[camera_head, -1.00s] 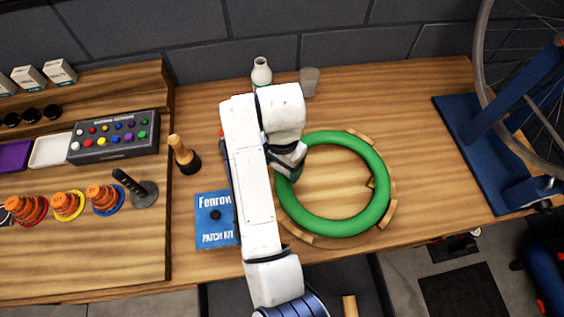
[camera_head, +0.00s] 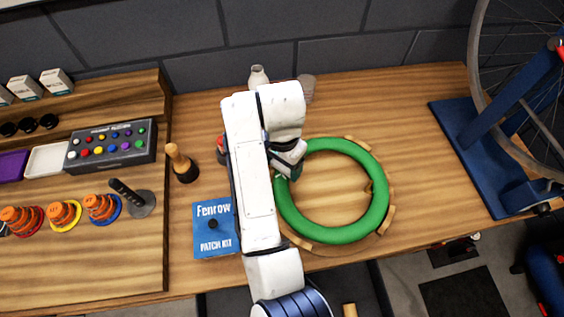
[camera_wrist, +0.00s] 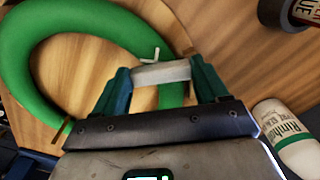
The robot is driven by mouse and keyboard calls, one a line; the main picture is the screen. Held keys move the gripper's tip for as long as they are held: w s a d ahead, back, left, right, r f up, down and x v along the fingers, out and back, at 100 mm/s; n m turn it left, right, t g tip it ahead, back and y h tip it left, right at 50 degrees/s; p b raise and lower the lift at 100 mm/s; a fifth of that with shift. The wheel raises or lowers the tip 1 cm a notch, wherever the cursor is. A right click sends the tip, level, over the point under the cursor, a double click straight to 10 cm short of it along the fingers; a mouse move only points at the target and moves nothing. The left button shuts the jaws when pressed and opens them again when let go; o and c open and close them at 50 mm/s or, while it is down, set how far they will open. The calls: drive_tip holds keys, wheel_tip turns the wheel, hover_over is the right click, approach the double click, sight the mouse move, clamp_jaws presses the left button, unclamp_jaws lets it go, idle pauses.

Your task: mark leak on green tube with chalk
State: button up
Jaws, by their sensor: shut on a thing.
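The green tube (camera_head: 372,213) lies as a ring on the bench, and its curve also shows in the wrist view (camera_wrist: 20,58). My gripper (camera_head: 288,172) is over the tube's upper-left part. In the wrist view my gripper (camera_wrist: 161,75) is shut on a pale stick of chalk (camera_wrist: 162,73), held crosswise between the teal fingers over the tube. A thin, bent white line (camera_wrist: 150,55) shows on the green just beyond the chalk. I cannot tell whether the chalk touches the tube. No leak can be made out.
Curved wooden pieces (camera_head: 386,220) edge the tube. A blue patch kit (camera_head: 213,243) lies left of my arm. A blue stand (camera_head: 470,170) is at right. Bare bench lies between tube and stand.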

drive_tip(key=shift+r+p, duration=2.4)
drive_tip(key=shift+r, duration=1.1)
